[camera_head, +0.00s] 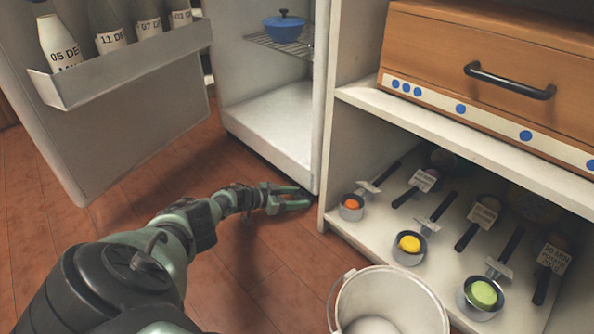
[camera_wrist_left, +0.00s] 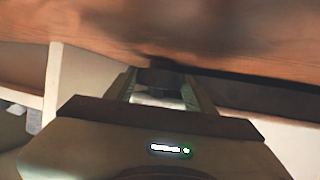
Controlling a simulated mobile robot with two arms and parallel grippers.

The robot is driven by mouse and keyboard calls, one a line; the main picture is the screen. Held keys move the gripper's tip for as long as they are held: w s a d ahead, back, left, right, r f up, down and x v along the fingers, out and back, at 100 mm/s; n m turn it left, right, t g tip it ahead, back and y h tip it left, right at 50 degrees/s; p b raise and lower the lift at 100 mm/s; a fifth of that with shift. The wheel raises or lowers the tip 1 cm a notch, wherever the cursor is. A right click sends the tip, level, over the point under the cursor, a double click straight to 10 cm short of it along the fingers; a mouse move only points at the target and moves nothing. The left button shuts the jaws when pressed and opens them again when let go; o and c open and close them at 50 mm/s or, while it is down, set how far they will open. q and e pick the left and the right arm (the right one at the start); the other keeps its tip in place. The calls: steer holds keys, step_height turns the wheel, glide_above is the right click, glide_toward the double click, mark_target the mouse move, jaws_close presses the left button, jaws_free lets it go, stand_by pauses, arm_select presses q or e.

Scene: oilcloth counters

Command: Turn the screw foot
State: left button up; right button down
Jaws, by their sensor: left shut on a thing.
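My left gripper (camera_head: 306,197) reaches low to the floor at the bottom front corner of the open fridge (camera_head: 270,158), beside the shelf unit. In the left wrist view a dark, short, round piece, the screw foot (camera_wrist_left: 160,79), sits between the two fingers (camera_wrist_left: 160,92), and the gripper is shut on it. In the head view the foot is hidden by the gripper and the fridge's lower edge. How far the foot is turned cannot be told. My right gripper is not in view.
The fridge door (camera_head: 130,120) stands open at left, with bottles in its rack (camera_head: 130,68). A blue pot (camera_head: 284,27) is on a fridge shelf. A white bucket (camera_head: 434,310) stands at front. Several small pans fill the lower shelf (camera_head: 385,245). Floor between is clear.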

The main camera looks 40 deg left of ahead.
arm_select(q)
steer(key=o, duration=1.4)
steer(key=p+v, duration=0.5)
steer(key=v, duration=0.2)
steer(key=shift+w+r, duration=0.1)
steer(key=shift+r, duration=0.05)
steer(key=shift+s+a+p, duration=0.15)
steer(key=shift+s+p, duration=0.2)
steer(key=shift+s, duration=0.05)
